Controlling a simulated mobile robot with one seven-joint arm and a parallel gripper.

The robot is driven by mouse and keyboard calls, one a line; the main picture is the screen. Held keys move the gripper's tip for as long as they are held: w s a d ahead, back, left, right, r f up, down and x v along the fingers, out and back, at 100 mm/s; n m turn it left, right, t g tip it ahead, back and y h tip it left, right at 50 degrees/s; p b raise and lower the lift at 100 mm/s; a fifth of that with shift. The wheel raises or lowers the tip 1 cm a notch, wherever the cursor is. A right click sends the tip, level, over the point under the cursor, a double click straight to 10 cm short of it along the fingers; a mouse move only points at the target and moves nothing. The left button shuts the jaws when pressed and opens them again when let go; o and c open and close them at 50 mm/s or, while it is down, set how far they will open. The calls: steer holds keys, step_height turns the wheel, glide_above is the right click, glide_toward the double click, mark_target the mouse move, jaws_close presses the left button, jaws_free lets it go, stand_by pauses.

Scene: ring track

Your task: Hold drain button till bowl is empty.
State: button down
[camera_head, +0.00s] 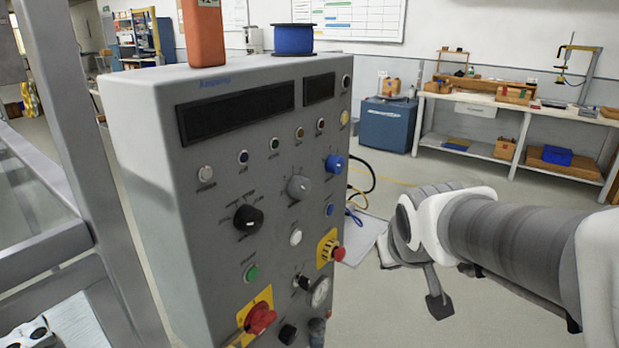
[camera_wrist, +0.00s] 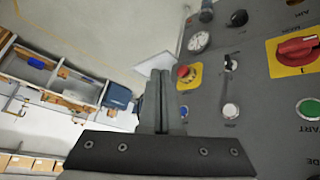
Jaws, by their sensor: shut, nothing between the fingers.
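A grey control panel (camera_head: 230,230) stands left of centre in the head view, covered with buttons, knobs and displays. I cannot read a drain label on it. Its buttons include a white one (camera_head: 296,237), a green one (camera_head: 251,272) and a blue one (camera_head: 329,210). The white button (camera_wrist: 230,110) and the green button (camera_wrist: 312,108), labelled START, also show in the wrist view. My gripper (camera_wrist: 158,78) is shut and empty, apparently in front of the panel's edge, near the red emergency stop. I cannot tell whether it touches anything. I see no bowl I can identify.
A red emergency stop (camera_head: 338,254) on yellow, a red rotary switch (camera_head: 260,317) and a gauge (camera_head: 321,292) share the panel. An orange object (camera_head: 203,32) and a blue spool (camera_head: 293,39) stand on top. A workbench (camera_head: 525,104) is at the back right. Grey framing (camera_head: 65,125) stands left.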

steer(key=w+d+f+n+b, duration=0.15)
steer(key=w+f+b, duration=0.25)
steer(key=w+f, duration=0.6)
steer(key=m+t+y+b, duration=0.3)
steer(key=t+y+b, duration=0.4)
steer(key=b, duration=0.4)
glide_toward(328, 315)
steer(key=w+d, duration=0.2)
steer(key=d, duration=0.2)
steer(key=d+f+m+t+h+b, duration=0.1)
steer(key=m, duration=0.1)
steer(key=d+f+m+t+h+b, duration=0.1)
steer(key=t, duration=0.1)
steer(key=s+f+m+t+h+b, duration=0.1)
steer(key=m+t, duration=0.1)
steer(key=shift+s+d+f+m, duration=0.1)
steer(key=shift+d+f+m, duration=0.15)
steer(key=shift+d+m, duration=0.15)
steer(key=w+a, duration=0.5)
steer(key=a, duration=0.2)
steer(key=shift+b, duration=0.45)
steer(key=shift+w+a, duration=0.15)
steer(key=shift+a, duration=0.1)
